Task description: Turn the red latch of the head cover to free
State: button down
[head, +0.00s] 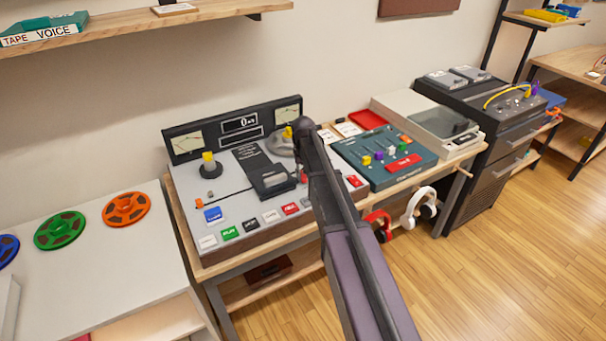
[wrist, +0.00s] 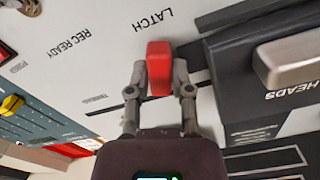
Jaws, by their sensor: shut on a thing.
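The red latch (wrist: 159,66) stands on the light panel of the tape machine, beside the printed word LATCH, in the wrist view. My gripper (wrist: 159,85) is shut on it, one finger on each side. The dark head cover (wrist: 238,75) with a grey handle (wrist: 288,60) and the word HEADS is just right of the latch in the wrist view. In the head view the head cover (head: 273,180) sits mid-panel. My arm hides most of the latch and gripper there.
The tape machine (head: 243,206) has a row of coloured keys along its front. A teal mixer panel (head: 383,160) stands to its right. Red and white headphones (head: 418,206) hang under the bench.

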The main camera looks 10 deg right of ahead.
jog(key=shift+d+n, duration=0.2)
jog(key=shift+n, duration=1.8)
jog(key=c, duration=0.5)
grip_release()
jog(key=shift+w, duration=0.1)
